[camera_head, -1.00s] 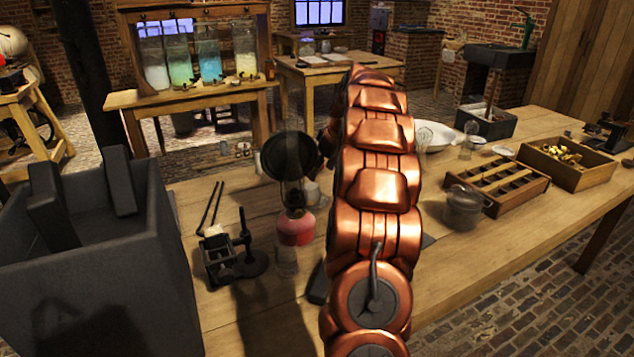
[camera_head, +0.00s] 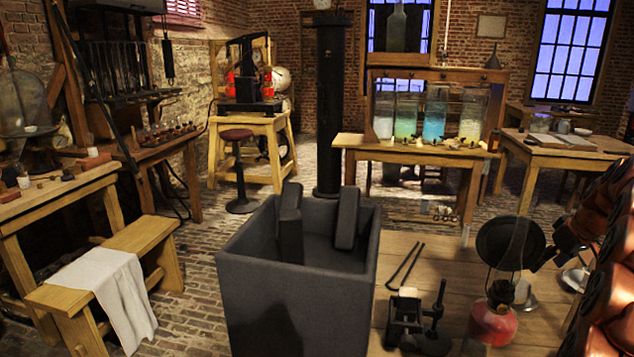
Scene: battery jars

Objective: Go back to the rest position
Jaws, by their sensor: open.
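My gripper (camera_head: 562,243) is a dark shape at the right edge, at the end of my copper arm (camera_head: 612,255). It is open with nothing seen between its fingers, above the workbench (camera_head: 455,262) and just right of the round black disc (camera_head: 510,243) behind the oil lamp. The arm and frame edge hide part of it. The glass battery jars stand in a row on the back table: a whitish one (camera_head: 383,117), a yellow-green one (camera_head: 405,117), a blue one (camera_head: 434,118) and a pale yellow one (camera_head: 470,120).
The oil lamp (camera_head: 493,325) with a red base stands on the bench close below my gripper. A small black iron device (camera_head: 418,318) and thin tongs (camera_head: 404,265) lie left of it. A large dark box (camera_head: 297,300) fills the front middle. A bench with white cloth (camera_head: 103,290) is at left.

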